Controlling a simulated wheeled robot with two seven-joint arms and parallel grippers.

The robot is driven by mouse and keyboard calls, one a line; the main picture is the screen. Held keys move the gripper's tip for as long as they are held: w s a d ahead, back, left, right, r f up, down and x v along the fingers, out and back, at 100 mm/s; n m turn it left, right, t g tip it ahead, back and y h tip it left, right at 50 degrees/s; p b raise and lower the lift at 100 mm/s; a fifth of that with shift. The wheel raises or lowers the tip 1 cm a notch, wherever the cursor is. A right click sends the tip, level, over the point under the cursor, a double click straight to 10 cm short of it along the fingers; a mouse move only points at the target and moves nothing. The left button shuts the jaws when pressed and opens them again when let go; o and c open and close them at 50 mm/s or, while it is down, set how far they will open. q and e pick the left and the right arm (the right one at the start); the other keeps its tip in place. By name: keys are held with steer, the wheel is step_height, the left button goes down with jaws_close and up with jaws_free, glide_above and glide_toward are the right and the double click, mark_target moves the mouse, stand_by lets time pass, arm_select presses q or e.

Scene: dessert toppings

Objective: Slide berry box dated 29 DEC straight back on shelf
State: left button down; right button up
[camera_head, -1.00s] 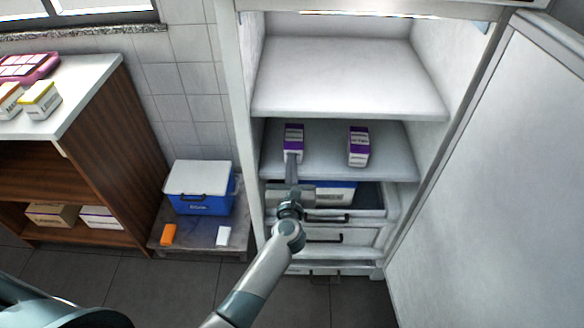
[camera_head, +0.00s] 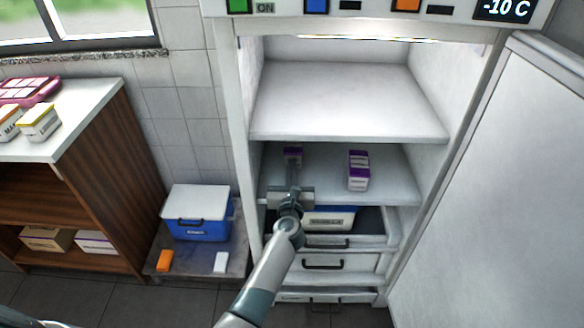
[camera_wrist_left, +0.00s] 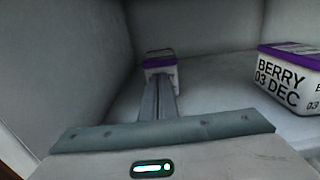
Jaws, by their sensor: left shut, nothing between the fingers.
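A white box with a purple lid (camera_head: 292,150) stands toward the back of the freezer's middle shelf (camera_head: 330,188), on the left. It also shows in the left wrist view (camera_wrist_left: 160,58), against the back left corner area; its date cannot be read. My left gripper (camera_head: 291,170) is shut and empty, its fingers reaching straight in over the shelf. In the wrist view the fingertips (camera_wrist_left: 159,80) are at the box's front face, hiding its lower part; they seem to touch it. My right gripper is not in view.
A second purple-lidded box (camera_head: 358,171) stands to the right, nearer the front; it reads BERRY 03 DEC in the wrist view (camera_wrist_left: 288,78). The left freezer wall is close to the fingers. An empty shelf (camera_head: 345,100) lies above, an open drawer (camera_head: 375,240) below. The door (camera_head: 500,190) stands open.

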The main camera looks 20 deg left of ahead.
arm_select(q)
steer(key=v, duration=1.1)
steer(key=shift+s, duration=0.25)
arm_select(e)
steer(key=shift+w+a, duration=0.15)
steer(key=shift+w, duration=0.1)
arm_select(q)
steer(key=shift+d+r, duration=0.1)
steer(key=shift+d, duration=0.05)
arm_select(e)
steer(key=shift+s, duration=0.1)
